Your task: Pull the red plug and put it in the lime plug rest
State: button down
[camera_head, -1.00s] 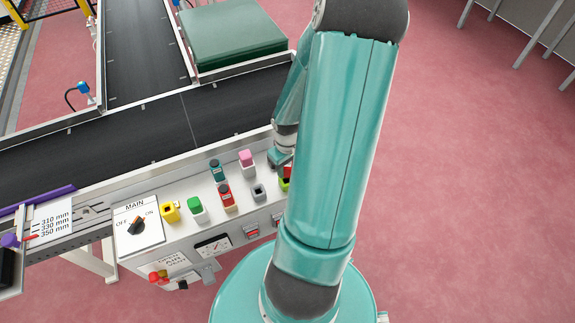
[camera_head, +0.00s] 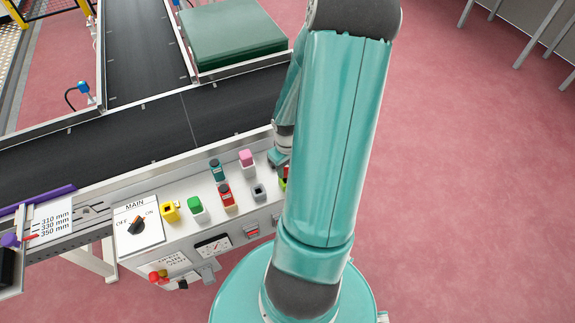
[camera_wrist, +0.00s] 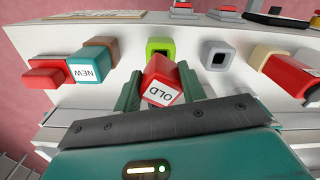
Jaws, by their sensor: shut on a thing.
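In the wrist view, the red plug (camera_wrist: 160,78), labelled OLD, is between the two teal fingers of my gripper (camera_wrist: 160,92), which is shut on it. The lime plug rest (camera_wrist: 160,46) is just beyond the plug, and its dark opening still shows. The plug overlaps the rest's near edge in the picture; I cannot tell whether they touch. In the head view, a sliver of the lime plug rest (camera_head: 283,184) shows beside my arm, which hides most of the plug and fingers.
In the wrist view, an empty grey socket (camera_wrist: 217,55) is right of the rest, with another red plug (camera_wrist: 288,74) in a cream socket beyond. A teal plug labelled NEW (camera_wrist: 92,64) and a red block (camera_wrist: 45,76) are left.

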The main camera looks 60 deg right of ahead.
aim_at(287, 173)
jog(key=shift+f, duration=0.6)
jog(key=shift+f, duration=0.3)
jog(key=shift+f, duration=0.35)
jog(key=shift+f, duration=0.35)
jog(key=shift+f, duration=0.25)
jog(key=c, duration=0.7)
grip_release()
jog(key=shift+c, duration=0.2)
jog(key=shift+r, duration=0.15)
